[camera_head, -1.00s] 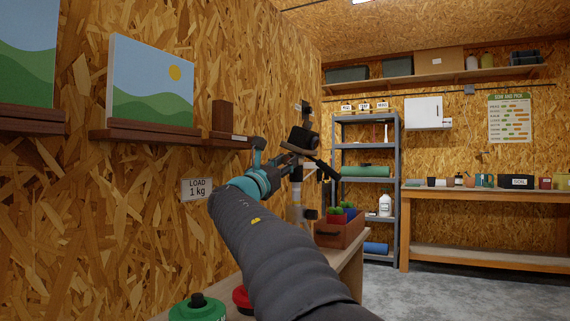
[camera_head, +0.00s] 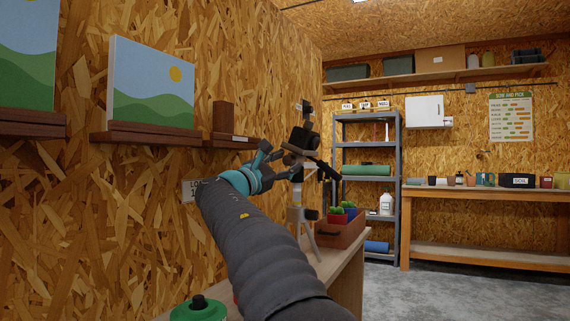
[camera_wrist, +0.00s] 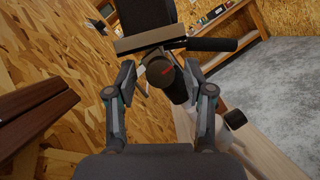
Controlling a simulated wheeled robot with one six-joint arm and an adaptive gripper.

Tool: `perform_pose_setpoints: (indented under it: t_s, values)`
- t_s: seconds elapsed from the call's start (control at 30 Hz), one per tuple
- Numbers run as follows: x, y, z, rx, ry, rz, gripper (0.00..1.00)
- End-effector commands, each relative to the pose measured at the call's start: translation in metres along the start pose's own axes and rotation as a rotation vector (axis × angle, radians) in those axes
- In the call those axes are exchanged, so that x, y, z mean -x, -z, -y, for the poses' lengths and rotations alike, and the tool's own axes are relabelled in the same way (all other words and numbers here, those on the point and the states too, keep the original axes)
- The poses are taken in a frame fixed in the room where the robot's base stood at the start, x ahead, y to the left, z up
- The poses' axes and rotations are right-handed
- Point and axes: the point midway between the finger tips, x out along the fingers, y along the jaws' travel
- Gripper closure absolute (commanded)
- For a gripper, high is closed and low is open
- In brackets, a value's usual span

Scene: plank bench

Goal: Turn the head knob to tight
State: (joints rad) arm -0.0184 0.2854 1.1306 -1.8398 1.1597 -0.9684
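A tripod (camera_head: 296,216) stands on the plank bench with a dark device (camera_head: 303,138) on its head. The head knob (camera_wrist: 160,72) is a dark round knob with a red mark, seen nearly end-on in the wrist view. It lies under the edge of the head's flat plate (camera_wrist: 150,40). My gripper (camera_wrist: 158,77) is open, with one finger on each side of the knob and visible gaps between. In the head view my gripper (camera_head: 279,163) is beside the tripod head, and I cannot make out the knob clearly there.
A black handle (camera_wrist: 212,44) sticks out to the right of the head. A brown planter box (camera_head: 340,232) stands behind the tripod. Dark ledges (camera_head: 230,143) jut from the wall at left. A green round item (camera_head: 199,309) is on the near bench.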

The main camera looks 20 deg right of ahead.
Motion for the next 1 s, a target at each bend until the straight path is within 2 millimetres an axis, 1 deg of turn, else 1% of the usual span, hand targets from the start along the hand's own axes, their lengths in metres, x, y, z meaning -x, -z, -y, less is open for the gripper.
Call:
perform_pose_setpoints:
  t_s: [0.27, 0.37, 0.47, 0.53, 0.8, 0.9, 1.0]
  values:
    - [0.001, 0.000, 0.000, 0.001, 0.000, 0.000, 0.45]
    - [0.006, 0.000, 0.000, 0.001, 0.000, 0.000, 0.45]
    - [0.018, -0.001, -0.001, 0.001, -0.003, -0.001, 0.45]
    - [0.030, 0.000, -0.001, 0.002, -0.003, -0.001, 0.45]
    - [0.084, 0.000, -0.001, 0.001, -0.003, -0.003, 0.45]
    - [0.099, 0.000, -0.001, 0.000, -0.003, -0.002, 0.45]
    - [0.110, 0.000, -0.001, 0.001, -0.002, -0.001, 0.45]
